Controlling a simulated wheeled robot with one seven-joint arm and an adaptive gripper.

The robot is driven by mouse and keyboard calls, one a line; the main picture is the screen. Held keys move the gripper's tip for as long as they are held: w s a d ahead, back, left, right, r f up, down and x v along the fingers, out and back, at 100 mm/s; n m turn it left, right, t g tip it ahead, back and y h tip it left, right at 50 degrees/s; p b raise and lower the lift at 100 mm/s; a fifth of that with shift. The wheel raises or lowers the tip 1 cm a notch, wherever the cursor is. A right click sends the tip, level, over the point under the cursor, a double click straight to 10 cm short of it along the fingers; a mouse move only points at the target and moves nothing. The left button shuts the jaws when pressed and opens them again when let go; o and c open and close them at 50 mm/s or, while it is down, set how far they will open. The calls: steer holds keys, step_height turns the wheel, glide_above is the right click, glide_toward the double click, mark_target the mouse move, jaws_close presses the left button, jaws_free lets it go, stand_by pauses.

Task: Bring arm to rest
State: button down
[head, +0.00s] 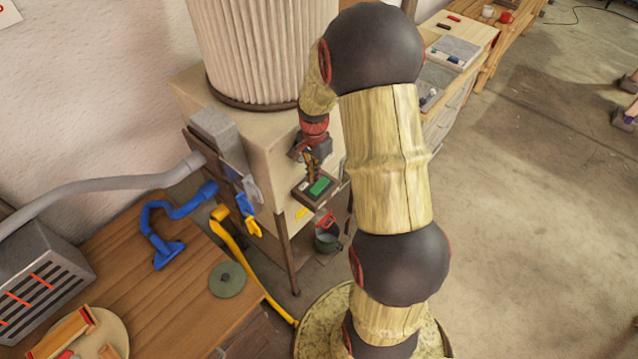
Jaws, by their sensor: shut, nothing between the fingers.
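My arm rises through the middle of the head view and bends over at the top. My gripper (312,168) points down and is shut with nothing in it. It is just above a small dark panel with a green button (320,186) on the front of a beige cabinet (268,150). I cannot tell whether the fingertips touch the panel. Part of the cabinet's right side is hidden behind my arm.
A ribbed white drum (255,45) stands on the cabinet. A dark bucket (328,240) is below. Floor at right (530,220) is clear.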

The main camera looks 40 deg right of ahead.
steer(key=shift+r, duration=0.65)
steer(key=shift+s+n, duration=0.15)
steer(key=shift+n, duration=0.45)
steer(key=s+a+r+n+t+b, duration=0.2)
steer(key=s+a+n+b, duration=0.5)
steer(key=a+b, duration=0.4)
steer(key=s+a+r+n+t+b, duration=0.1)
steer(key=s+a+n+t+b, duration=0.2)
steer(key=s+a+n+b, duration=0.5)
steer(key=s+a+b, duration=0.2)
steer(key=a+b, duration=0.1)
steer(key=a, duration=0.1)
steer(key=shift+r+t+b, duration=0.3)
steer(key=shift+r+b, duration=0.1)
steer(key=shift+s+a, duration=0.1)
steer(key=shift+a, duration=0.05)
